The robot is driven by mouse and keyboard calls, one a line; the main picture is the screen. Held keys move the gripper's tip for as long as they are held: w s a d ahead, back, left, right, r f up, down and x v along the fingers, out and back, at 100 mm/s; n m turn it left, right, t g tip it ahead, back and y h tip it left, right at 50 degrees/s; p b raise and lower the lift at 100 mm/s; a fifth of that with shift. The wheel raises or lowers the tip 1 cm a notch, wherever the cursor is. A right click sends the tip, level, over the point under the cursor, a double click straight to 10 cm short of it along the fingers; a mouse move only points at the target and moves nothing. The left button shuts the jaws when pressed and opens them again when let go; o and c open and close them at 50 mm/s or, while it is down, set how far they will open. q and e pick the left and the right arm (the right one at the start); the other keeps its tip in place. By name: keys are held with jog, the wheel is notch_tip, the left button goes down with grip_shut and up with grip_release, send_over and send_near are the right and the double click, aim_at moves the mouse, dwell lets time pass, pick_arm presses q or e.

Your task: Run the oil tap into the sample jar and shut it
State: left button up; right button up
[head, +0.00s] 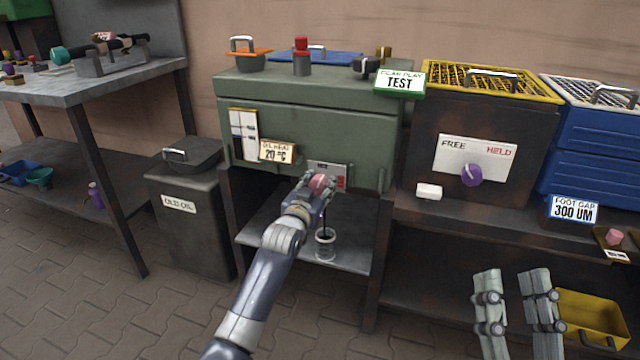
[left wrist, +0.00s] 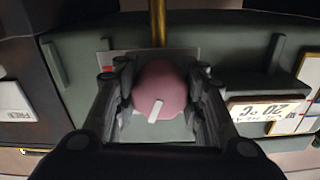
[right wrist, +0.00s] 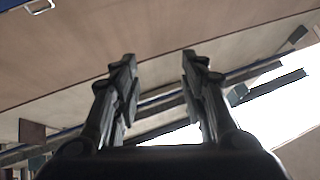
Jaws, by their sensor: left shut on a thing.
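The round pink tap knob (left wrist: 165,88), with a white pointer bar, sits between the fingers of my left gripper (head: 318,184), which is shut on it at the front of the green cabinet (head: 300,120). A small clear sample jar (head: 325,249) stands upright on the shelf below the tap. A thin dark line runs down from the tap towards the jar and looks like oil. The jar's fill level is too small to tell. My right gripper (head: 515,312) is open and empty at the lower right; its spread fingers also show in the right wrist view (right wrist: 160,85).
A tag reading 20 °C (head: 276,151) hangs on the cabinet. An old-oil bin (head: 185,220) stands left of it. To the right are a FREE/HELD panel (head: 475,158) with a purple knob and a yellow bin (head: 592,318) behind my right gripper.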

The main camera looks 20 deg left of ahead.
pick_arm(q)
jog(key=shift+r+n+p, duration=0.1)
jog(key=shift+n+p, duration=0.9)
jog(key=shift+p, duration=0.25)
jog(key=shift+n+p, duration=1)
jog(key=shift+n, duration=0.2)
pick_arm(e)
notch_tip(320, 180, down, 20)
jog(key=d+g+h, duration=0.2)
jog(key=g+h, duration=0.2)
jog(key=g, duration=0.7)
jog(key=shift+d+r+m+g, duration=0.2)
jog(key=shift+d+m+g, duration=0.1)
jog(key=shift+d, duration=0.05)
pick_arm(q)
jog(key=o, duration=1.1)
